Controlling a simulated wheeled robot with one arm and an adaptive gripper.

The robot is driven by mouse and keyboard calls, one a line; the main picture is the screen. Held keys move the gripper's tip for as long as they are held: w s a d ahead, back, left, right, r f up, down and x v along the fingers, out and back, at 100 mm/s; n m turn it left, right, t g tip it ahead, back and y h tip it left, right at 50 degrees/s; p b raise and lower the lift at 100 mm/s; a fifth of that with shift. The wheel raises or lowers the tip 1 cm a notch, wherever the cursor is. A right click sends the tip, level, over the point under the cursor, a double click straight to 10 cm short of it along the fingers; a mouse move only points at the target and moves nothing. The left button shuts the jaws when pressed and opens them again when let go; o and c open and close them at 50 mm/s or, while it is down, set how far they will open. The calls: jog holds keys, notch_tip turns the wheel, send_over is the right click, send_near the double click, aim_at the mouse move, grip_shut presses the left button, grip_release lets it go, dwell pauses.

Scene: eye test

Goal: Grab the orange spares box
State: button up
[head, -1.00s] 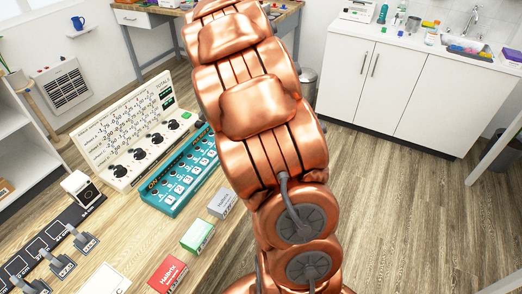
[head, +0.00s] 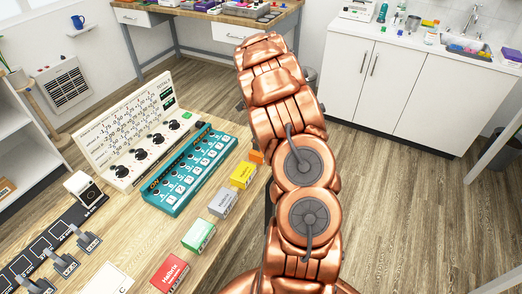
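A small orange box (head: 256,157) stands on the wooden table at the far end of a row of boxes. It is partly hidden by my copper arm, and no label on it is readable. My arm rises through the middle of the view, close to the right side of the orange box in the picture. I cannot see my gripper or its fingers, so its place relative to the box does not show.
The row also holds yellow (head: 242,175), grey (head: 222,202), green (head: 198,235) and red (head: 170,272) boxes. A teal panel (head: 190,170) and an eye-chart-like board (head: 128,125) stand left of them. White cabinets (head: 395,90) are behind; open floor lies right.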

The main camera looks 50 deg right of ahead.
aim_at(256, 156)
jog(key=shift+w+a+f+p, duration=0.15)
jog(key=shift+f+p, duration=0.4)
jog(key=shift+f, duration=0.1)
jog(key=shift+w+a+f+p, duration=0.15)
jog(key=shift+f+p, duration=0.25)
jog(key=shift+f, duration=0.55)
jog(key=shift+w+d+f+p, duration=0.1)
jog(key=shift+f+p, duration=0.25)
jog(key=shift+f, duration=0.6)
jog(key=c, duration=0.9)
jog(key=shift+o, duration=0.2)
jog(key=shift+r, duration=0.15)
